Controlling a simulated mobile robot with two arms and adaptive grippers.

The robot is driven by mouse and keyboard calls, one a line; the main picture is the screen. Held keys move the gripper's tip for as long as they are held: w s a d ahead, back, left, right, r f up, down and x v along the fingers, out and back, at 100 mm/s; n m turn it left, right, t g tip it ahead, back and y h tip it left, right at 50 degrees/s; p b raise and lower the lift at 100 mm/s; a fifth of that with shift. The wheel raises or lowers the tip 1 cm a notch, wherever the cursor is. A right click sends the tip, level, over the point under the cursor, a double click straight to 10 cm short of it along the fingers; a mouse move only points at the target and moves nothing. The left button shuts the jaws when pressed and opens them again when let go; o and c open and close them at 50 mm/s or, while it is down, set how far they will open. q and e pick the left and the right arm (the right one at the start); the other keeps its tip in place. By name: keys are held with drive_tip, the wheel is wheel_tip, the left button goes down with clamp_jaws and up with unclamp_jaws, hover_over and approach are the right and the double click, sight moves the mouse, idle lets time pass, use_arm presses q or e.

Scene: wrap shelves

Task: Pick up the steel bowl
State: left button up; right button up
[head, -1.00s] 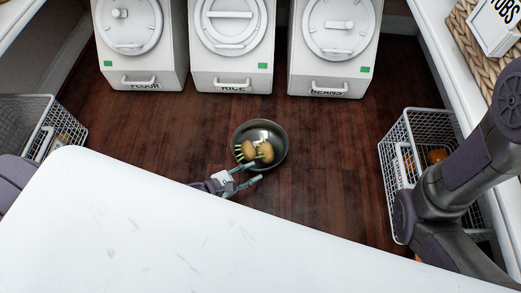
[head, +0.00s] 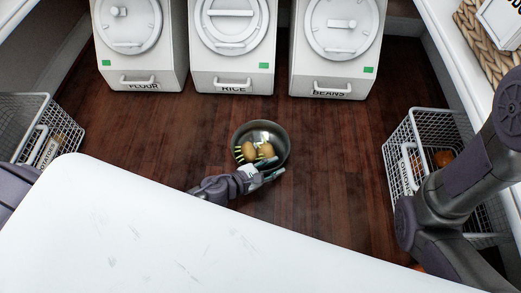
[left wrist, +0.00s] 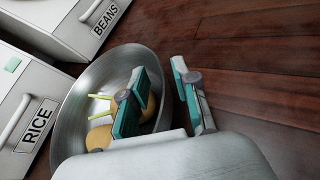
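The steel bowl (head: 262,131) is on the wood floor in front of the bins, with sprouted potatoes (head: 266,150) in it. It also shows in the left wrist view (left wrist: 75,110), as do the potatoes (left wrist: 99,138). My left gripper (head: 274,169) is at the bowl's near right rim. In the left wrist view the left gripper (left wrist: 160,66) is open, with one finger over the inside of the bowl and the other outside it. The rim lies between them, with a gap visible. My right arm shows at the right, but its gripper is out of view.
Bins labelled FLOUR (head: 140,70), RICE (head: 232,75) and BEANS (head: 335,75) stand at the back. Wire baskets stand at left (head: 62,135) and right (head: 432,125). A white surface (head: 200,240) fills the foreground. Floor right of the bowl is clear.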

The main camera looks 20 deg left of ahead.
use_arm(q)
clamp_jaws()
drive_tip(key=shift+r, duration=0.2)
